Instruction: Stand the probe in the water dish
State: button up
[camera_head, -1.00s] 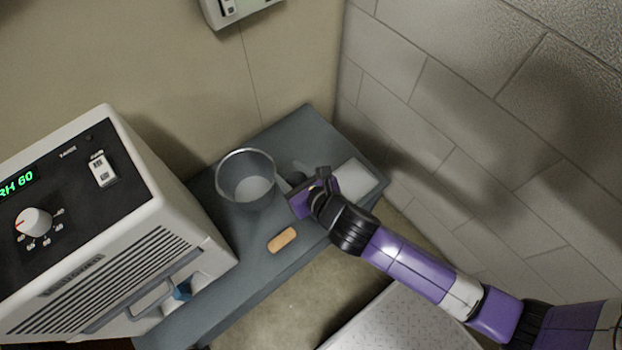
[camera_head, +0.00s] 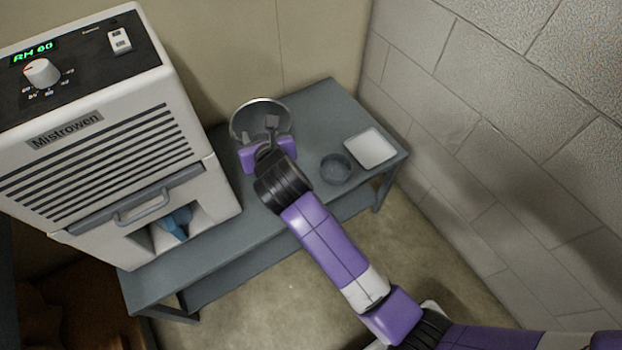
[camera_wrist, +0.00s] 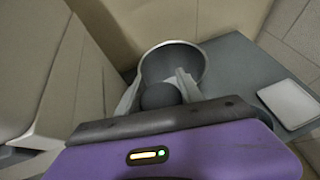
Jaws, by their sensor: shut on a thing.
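My gripper (camera_head: 262,138) is at the metal pail's near side, and its fingers overlap the pail in both views. It is shut on a dark grey rounded thing (camera_wrist: 160,96), seen between the fingers in the wrist view. Its lower part is hidden, and I cannot tell for certain that it is the probe. A small dark round dish (camera_head: 335,168) sits on the grey table, right of my gripper; it seems to be the water dish. The open metal pail (camera_head: 243,112) stands upright on the table and also shows in the wrist view (camera_wrist: 192,52).
A white tray (camera_head: 370,148) lies near the table's right end. A white Mistrowen machine (camera_head: 110,130) with a display stands at the left. Walls close off the back and right. The grey table (camera_head: 315,112) has bare room behind the dish.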

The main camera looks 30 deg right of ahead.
notch_tip(320, 180, down, 20)
jog(key=b, duration=0.8)
jog(key=shift+b, duration=0.3)
jog(key=shift+f, duration=0.15)
jog(key=o, duration=1.4)
jog(key=p+v, duration=0.4)
jog(key=v, duration=0.8)
